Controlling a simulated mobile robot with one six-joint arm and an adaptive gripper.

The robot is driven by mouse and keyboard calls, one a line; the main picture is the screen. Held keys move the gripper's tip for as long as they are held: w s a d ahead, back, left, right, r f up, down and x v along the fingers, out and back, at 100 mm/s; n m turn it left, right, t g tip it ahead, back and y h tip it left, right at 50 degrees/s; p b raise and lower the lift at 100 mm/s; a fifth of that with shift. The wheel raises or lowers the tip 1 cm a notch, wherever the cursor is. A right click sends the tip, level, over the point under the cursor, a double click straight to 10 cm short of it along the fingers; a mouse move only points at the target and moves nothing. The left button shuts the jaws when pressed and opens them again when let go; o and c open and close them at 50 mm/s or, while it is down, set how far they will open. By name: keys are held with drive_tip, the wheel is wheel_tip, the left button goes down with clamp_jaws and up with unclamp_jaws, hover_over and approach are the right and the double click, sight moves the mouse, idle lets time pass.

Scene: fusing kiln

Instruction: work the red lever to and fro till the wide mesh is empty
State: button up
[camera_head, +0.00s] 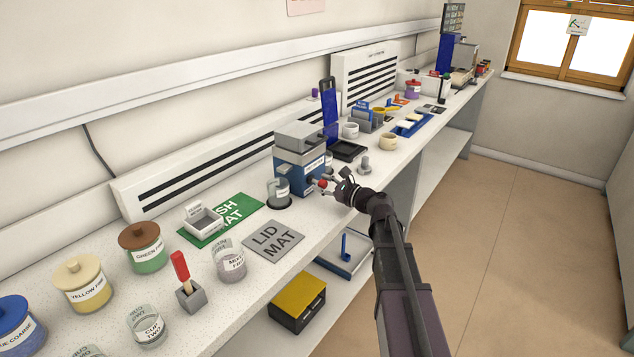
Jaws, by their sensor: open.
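A blue and grey machine (299,170) stands on the bench, with a grey hopper-like top (303,135). The red lever shows as a small red ball knob (323,184) at the machine's right side; its stem is hardly visible. My gripper (331,186) is open beside the knob, with its fingertips near or around it; I cannot tell whether they touch it. A clear cup (278,190) stands on a dark round base at the machine's front left. I cannot make out the wide mesh or whether anything lies in it.
A grey lid mat (273,241) lies in front of the machine. Labelled jars, cups and a red-handled tool (180,266) stand at the near left. A black tray (348,150) and a cream cup (388,142) lie behind.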

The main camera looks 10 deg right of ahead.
sight(321, 169)
drive_tip(key=shift+x, duration=1.15)
clamp_jaws()
drive_tip(key=w+d, duration=0.4)
drive_tip(key=shift+w+d, duration=0.2)
drive_tip(key=shift+d, duration=0.15)
unclamp_jaws()
